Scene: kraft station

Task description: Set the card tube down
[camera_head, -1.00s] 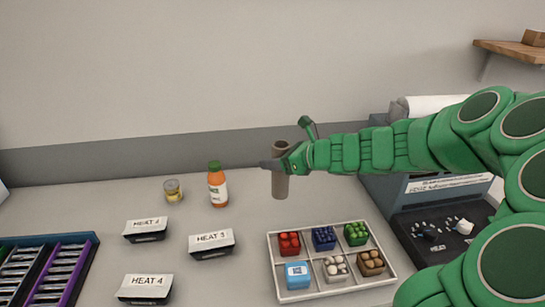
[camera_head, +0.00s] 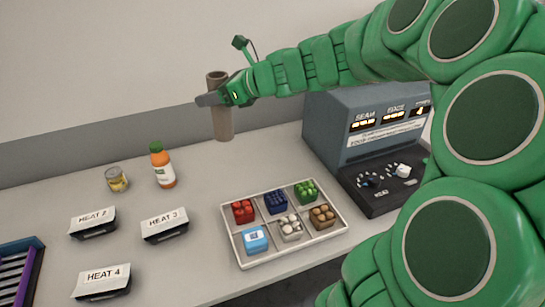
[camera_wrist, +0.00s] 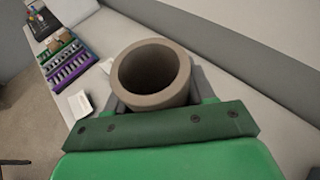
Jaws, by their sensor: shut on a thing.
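The card tube (camera_head: 221,118) is a grey-brown hollow cylinder, held upright above the counter. My gripper (camera_head: 218,98) is shut around its upper part. In the head view the tube's lower end stands against the counter's back area, apart from other things; its exact height above the surface is hard to tell. The tube (camera_wrist: 152,72) also shows in the wrist view, its open top facing the camera. The fingers (camera_wrist: 200,95) there are mostly hidden behind the tube and the green gripper body.
The grey counter (camera_head: 200,165) has free room below the tube. HEAT cards (camera_head: 165,225) lie nearer. A white tray (camera_head: 290,250) holds several coloured punnets. A dark machine (camera_head: 375,145) stands right.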

